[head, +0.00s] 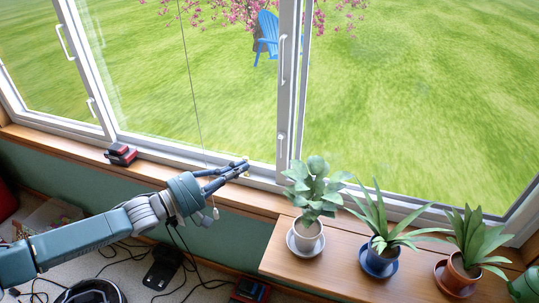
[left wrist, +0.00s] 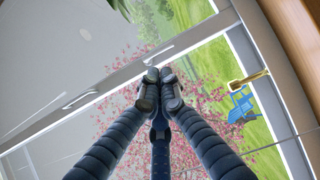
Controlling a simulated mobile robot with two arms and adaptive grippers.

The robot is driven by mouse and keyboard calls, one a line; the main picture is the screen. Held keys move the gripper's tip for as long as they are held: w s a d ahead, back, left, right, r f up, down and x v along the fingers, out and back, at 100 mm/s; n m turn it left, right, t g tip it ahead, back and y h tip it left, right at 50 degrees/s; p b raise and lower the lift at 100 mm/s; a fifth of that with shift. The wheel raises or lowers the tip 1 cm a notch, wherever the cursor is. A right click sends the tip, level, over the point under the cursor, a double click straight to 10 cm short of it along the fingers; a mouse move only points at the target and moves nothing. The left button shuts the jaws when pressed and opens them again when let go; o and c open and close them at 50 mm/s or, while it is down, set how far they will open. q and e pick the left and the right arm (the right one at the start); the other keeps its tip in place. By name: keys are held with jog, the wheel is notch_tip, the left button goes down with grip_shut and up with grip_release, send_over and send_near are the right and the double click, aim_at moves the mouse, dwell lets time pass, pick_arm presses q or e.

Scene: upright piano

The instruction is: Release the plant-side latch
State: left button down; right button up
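My left gripper (head: 243,168) reaches in from the left, just above the window sill. Its fingertips meet, with nothing visible between them; they also show together in the left wrist view (left wrist: 160,76). A small white latch or handle (head: 281,140) sits low on the window frame upright nearest the plants, to the right of my fingertips and apart from them. In the left wrist view, a brass-coloured fitting (left wrist: 248,79) sits on the white frame near the wooden sill, right of my fingertips. I cannot tell which fitting is the plant-side latch. My right gripper is out of view.
Several potted plants, the nearest one leafy (head: 311,187), stand on a wooden shelf (head: 288,262) at right. A red and black object (head: 120,153) lies on the sill at left. A thin cord (head: 192,85) hangs near my gripper. Cables (head: 170,283) cover the floor.

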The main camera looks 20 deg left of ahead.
aim_at(279, 151)
pick_arm(q)
jog(key=x, duration=1)
jog(key=shift+b, duration=0.4)
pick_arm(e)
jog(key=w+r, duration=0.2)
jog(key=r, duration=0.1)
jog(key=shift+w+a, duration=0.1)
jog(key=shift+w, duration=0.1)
pick_arm(q)
jog(key=shift+w+d+f+n, duration=0.1)
jog(key=shift+d+f+n, duration=0.05)
jog(key=shift+d+n, duration=0.15)
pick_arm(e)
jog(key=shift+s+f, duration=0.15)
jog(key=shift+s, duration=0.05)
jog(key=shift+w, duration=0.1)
